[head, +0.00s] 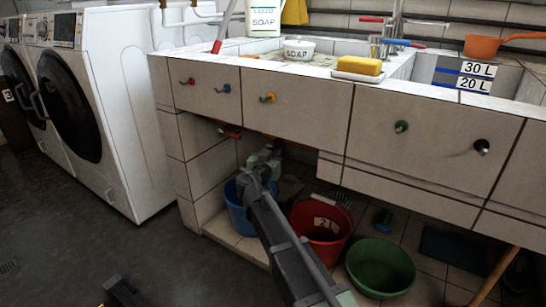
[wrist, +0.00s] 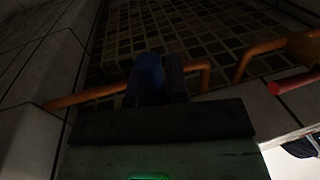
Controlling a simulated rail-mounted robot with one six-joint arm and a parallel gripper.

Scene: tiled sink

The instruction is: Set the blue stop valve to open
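The blue stop valve's handle (wrist: 150,72) shows dark blue in the wrist view, in line with an orange-brown pipe (wrist: 85,97) under the sink. My gripper (wrist: 160,82) is right at the handle, with dark fingers close beside it. The view is too dark to tell whether the fingers press on the handle or stand apart from it. The handle's exact turn is also unclear. In the head view my gripper (head: 264,155) reaches under the sink front, and my arm hides the blue valve there.
A red valve (head: 230,132) sits under the sink, left of my gripper. A blue bucket (head: 238,208), a red bucket (head: 322,235) and a green basin (head: 380,268) stand below. The sink front (head: 300,108) hangs above my arm. Tiled wall (wrist: 28,60) is close at left in the wrist view.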

